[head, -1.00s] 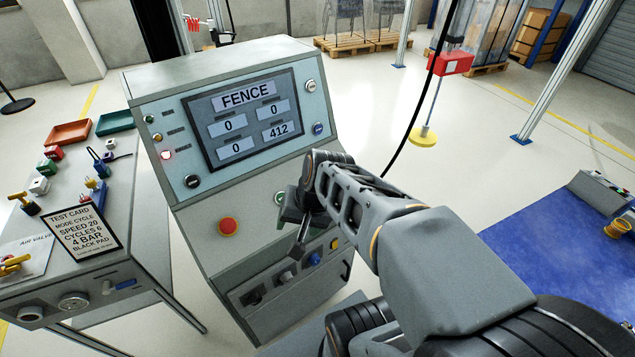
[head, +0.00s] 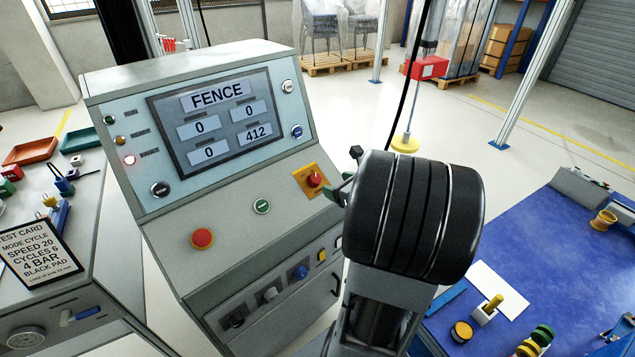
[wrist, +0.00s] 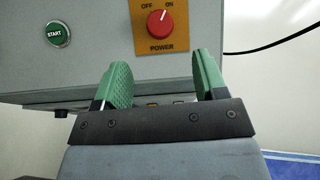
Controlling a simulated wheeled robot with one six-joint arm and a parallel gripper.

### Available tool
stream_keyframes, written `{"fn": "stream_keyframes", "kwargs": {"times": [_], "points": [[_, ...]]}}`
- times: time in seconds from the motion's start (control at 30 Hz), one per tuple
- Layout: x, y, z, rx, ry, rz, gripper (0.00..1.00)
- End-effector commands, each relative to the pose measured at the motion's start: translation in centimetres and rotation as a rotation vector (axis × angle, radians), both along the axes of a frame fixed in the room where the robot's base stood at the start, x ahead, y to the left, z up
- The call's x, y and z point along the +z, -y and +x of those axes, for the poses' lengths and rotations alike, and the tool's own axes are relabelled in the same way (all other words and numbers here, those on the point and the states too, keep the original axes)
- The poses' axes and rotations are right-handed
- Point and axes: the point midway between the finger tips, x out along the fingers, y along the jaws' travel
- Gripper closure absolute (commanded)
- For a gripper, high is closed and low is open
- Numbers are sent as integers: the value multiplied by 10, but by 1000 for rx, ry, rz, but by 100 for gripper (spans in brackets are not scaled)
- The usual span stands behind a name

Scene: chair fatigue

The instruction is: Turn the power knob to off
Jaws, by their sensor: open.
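The power knob (wrist: 160,23) is a red round knob on a yellow plate marked OFF, ON and POWER in the wrist view. Its white mark points up and right, toward ON. In the head view the knob (head: 314,180) sits on the sloping front of the grey console (head: 240,210). My gripper (wrist: 165,82) is open and empty, its two green pads apart, with the knob beyond and between them in the picture, not touched. In the head view my gripper (head: 342,188) is mostly hidden behind my wrist, just right of the knob plate.
The console has a green START button (wrist: 56,34), a red button (head: 202,238) and a screen (head: 225,120) reading FENCE. A bench with a test card (head: 38,250) stands left. A blue-topped table (head: 560,255) is at right.

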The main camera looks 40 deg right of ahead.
Motion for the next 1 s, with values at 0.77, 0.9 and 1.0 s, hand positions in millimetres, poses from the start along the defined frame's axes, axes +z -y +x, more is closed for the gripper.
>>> {"fn": "stream_keyframes", "kwargs": {"times": [0.77, 0.9, 1.0], "points": [[-36, -4, 86, 2, -2, -3, 34], [-36, -4, 87, 2, -2, -3, 34], [-36, -4, 87, 2, -2, -3, 34]]}}
